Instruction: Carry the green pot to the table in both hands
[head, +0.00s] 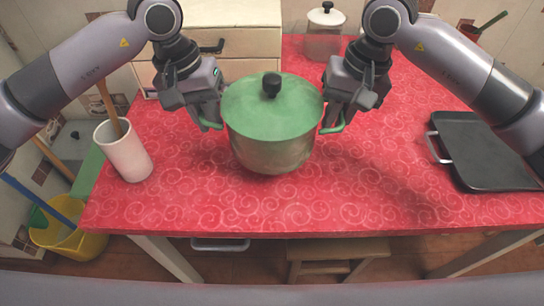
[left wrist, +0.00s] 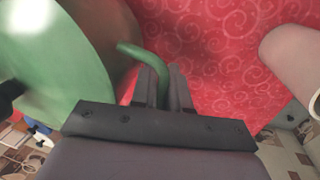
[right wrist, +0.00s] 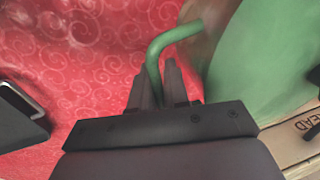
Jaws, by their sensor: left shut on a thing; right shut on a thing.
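The green pot (head: 272,152) has a green lid (head: 262,112) with a black knob, a metallic lower body and a green handle on each side. It is upright over the red table (head: 200,200); I cannot tell whether it touches the cloth. My left gripper (head: 208,118) is shut on the pot's left handle, which also shows in the left wrist view (left wrist: 150,62). My right gripper (head: 338,118) is shut on the right handle, which also shows in the right wrist view (right wrist: 168,42). The lid covers the pot's inside.
A white cylinder (head: 126,158) with a wooden stick stands at the table's left. A black tray (head: 480,150) lies at the right. A lidded jar (head: 322,40) stands at the back. A stool (head: 338,252) is under the front edge. The cloth in front of the pot is clear.

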